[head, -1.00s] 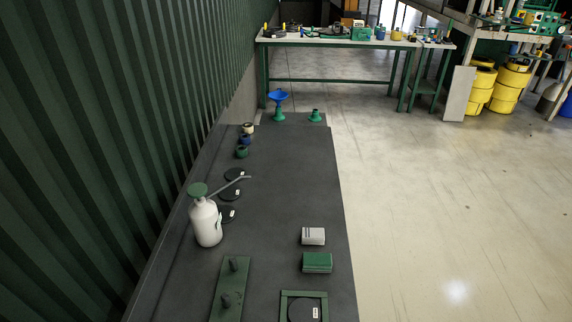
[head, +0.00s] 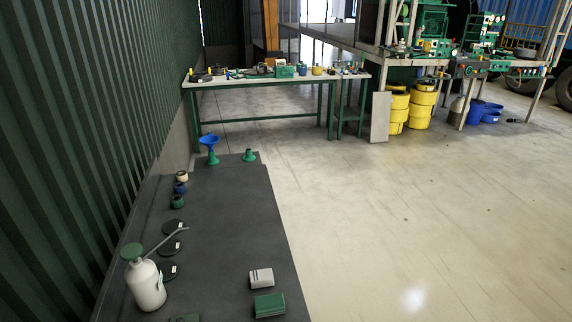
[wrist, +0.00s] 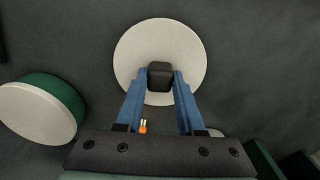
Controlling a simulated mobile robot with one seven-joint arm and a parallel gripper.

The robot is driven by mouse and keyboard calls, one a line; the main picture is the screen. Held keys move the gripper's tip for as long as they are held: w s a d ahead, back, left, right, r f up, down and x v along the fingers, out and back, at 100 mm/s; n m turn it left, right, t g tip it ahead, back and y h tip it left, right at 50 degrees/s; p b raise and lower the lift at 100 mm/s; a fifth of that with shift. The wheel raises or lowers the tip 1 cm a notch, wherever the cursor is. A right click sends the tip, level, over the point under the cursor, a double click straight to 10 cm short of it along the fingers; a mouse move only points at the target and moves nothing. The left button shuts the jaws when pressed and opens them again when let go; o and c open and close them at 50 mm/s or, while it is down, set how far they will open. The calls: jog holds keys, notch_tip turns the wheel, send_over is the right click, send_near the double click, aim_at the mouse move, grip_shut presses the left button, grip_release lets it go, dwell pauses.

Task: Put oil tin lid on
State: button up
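In the wrist view a round, off-white lid (wrist: 130,50) with a black knob (wrist: 160,75) faces my gripper (wrist: 161,78). The two blue fingers are closed against the knob's sides. I cannot tell whether the lid is held up or rests on something. A short round green thing with an off-white top (wrist: 35,115) lies at the left, apart from the lid; I cannot tell whether it is the oil tin. My gripper does not show in the head view, and I cannot pick out the oil tin there.
A grey bench (head: 225,230) along the green wall carries a white oil can (head: 146,286) with a long spout, black discs (head: 171,248), a blue funnel (head: 209,142), a grey box (head: 261,277) and a green box (head: 269,305). Open floor (head: 400,220) lies to its right.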

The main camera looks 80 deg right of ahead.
grip_shut()
jog(key=shift+r, duration=0.15)
jog(key=shift+r+p, duration=3.4)
jog(key=shift+p, duration=0.25)
